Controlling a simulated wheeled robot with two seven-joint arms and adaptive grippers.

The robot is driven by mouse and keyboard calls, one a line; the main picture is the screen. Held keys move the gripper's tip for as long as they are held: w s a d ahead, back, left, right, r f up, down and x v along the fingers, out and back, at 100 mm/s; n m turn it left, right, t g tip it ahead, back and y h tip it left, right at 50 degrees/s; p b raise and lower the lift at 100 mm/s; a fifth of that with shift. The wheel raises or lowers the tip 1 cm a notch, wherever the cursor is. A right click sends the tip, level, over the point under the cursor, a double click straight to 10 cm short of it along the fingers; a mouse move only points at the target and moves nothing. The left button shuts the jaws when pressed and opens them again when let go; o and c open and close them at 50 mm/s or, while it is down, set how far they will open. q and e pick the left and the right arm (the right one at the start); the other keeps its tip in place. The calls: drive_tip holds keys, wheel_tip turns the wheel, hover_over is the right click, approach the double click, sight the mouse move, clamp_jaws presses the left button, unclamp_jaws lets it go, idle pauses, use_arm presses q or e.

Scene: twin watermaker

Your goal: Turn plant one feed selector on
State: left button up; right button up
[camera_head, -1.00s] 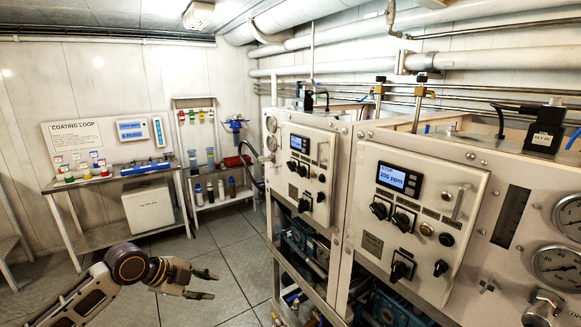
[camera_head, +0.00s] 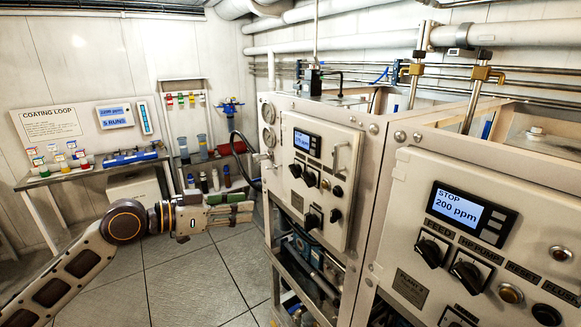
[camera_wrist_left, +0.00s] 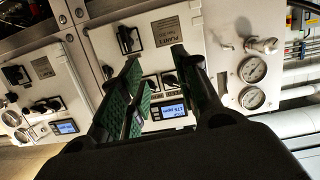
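Two control panels stand on the right in the head view, the far panel (camera_head: 320,175) and the near panel (camera_head: 490,235). The far panel has a lit display (camera_head: 306,142) with two dark knobs below; the left one (camera_head: 295,170) sits in the feed position. In the wrist view this panel appears upside down, with its display (camera_wrist_left: 167,112) and the feed-position knob (camera_wrist_left: 169,78) between my fingers. Its plate (camera_wrist_left: 168,28) starts with "PLANT"; I cannot surely read the number. My left gripper (camera_head: 243,210) is open and empty, left of the far panel, apart from it. My right gripper is out of view.
The near panel's display (camera_head: 458,210) reads STOP, 200 ppm, above its FEED knob (camera_head: 431,251). A coating-loop bench (camera_head: 90,170) and a bottle shelf stand at the back left. The floor (camera_head: 190,270) between is clear.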

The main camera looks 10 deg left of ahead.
use_arm(q)
drive_tip(key=shift+w+d+r+n+t+h, duration=0.1)
drive_tip(key=shift+w+r+n+t+h, duration=0.2)
drive_tip(key=shift+r+n, duration=1.1)
drive_tip(key=shift+w+d+r+n+t+h, duration=0.1)
drive_tip(key=shift+r+n+t+h, duration=0.3)
drive_tip(key=shift+n, duration=2.05)
drive_tip(key=shift+w+r+n+t+h, duration=0.3)
drive_tip(key=shift+r+n, duration=0.5)
drive_tip(key=shift+n, duration=1.15)
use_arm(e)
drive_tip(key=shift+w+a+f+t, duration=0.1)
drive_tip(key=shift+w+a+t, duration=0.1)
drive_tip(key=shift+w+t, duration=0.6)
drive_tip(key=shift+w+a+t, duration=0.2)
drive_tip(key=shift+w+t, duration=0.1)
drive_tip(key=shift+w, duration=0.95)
use_arm(q)
drive_tip(key=shift+s, duration=0.15)
drive_tip(key=shift+d, duration=0.1)
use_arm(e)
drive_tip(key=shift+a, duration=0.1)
